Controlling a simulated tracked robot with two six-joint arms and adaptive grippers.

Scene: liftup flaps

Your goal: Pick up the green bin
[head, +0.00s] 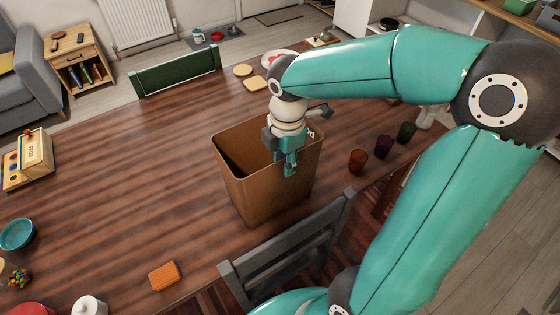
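A brown, open-topped bin (262,200) stands upright on the wooden table, right of the middle. No green bin of that kind shows on the table. A small green box (519,5) is partly cut off at the top right, on a wooden shelf. My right gripper (286,172) points down at the brown bin, in front of its opening and right-hand part. Its teal fingers overlap the bin in the picture. I cannot tell whether they touch its wall or grip it. My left gripper is not in view.
A grey chair (290,250) stands close in front of the bin. Several cups, including a brown one (358,160), stand right of it. A green chair (175,73) is at the far edge. An orange sponge-like block (164,276) lies front left. The table's left middle is mostly clear.

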